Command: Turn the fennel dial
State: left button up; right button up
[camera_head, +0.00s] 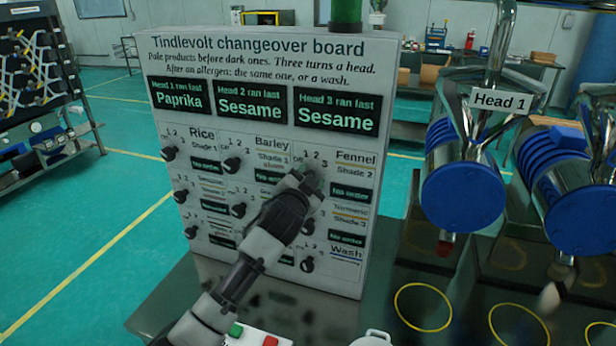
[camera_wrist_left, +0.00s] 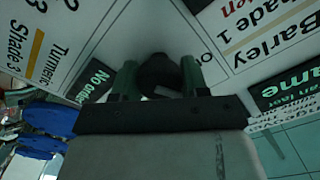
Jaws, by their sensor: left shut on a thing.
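The white changeover board (camera_head: 376,60) stands upright on the table, with rows of black dials labelled with product names. The Fennel label (camera_head: 356,158) is at the upper right of the dial rows. My left gripper (camera_head: 308,178) reaches up to the dial beside that label and covers most of it. In the left wrist view, the two green fingers (camera_wrist_left: 160,76) are shut on a dark round dial (camera_wrist_left: 157,70). The position the dial points to is hidden. My right gripper is not in view.
Other dials, such as the Barley dial (camera_head: 232,165), sit left of my gripper. A Head 1 machine (camera_head: 463,195) with a blue cap stands at the right. A small box with green and red buttons (camera_head: 250,337) lies in front of the board.

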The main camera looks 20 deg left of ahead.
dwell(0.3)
pick_arm(q)
jog(key=o, duration=0.9)
jog(key=shift+c, duration=0.2)
jog(key=shift+s+f, duration=0.1)
jog(key=shift+s, duration=0.4)
jog(key=s+b, duration=0.2)
jog(key=s, duration=0.7)
jog(key=shift+s+a+b, duration=0.2)
jog(key=shift+s+b, duration=0.15)
jog(key=shift+s, duration=0.05)
